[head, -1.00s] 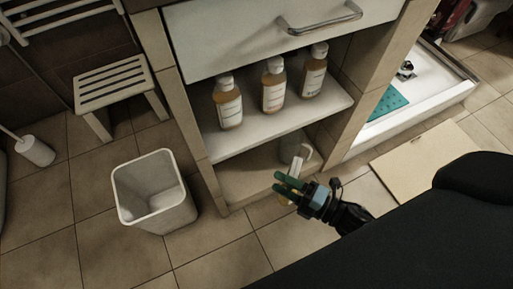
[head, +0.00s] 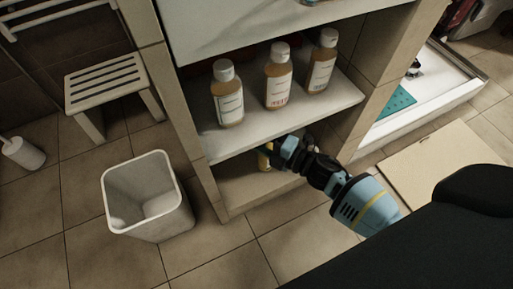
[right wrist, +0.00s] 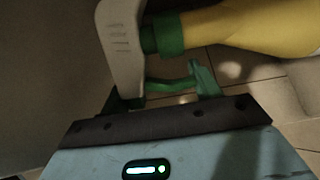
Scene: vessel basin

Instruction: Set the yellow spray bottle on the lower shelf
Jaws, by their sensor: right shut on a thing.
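The yellow spray bottle (head: 264,158) shows only as a small yellow patch beside my right gripper (head: 272,149) in the head view. In the right wrist view it has a yellow body (right wrist: 250,27), a green collar and a white spray head. My right gripper's green fingers (right wrist: 165,88) are shut on it near the collar. The gripper is inside the cabinet opening, under the upper shelf and above the lower shelf (head: 240,190). I cannot tell whether the bottle touches the lower shelf. My left gripper is not in view.
Several brown bottles with white caps, such as this one (head: 227,94), stand on the upper shelf (head: 225,143) just above my right gripper. Tiled cabinet sides bound the opening.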

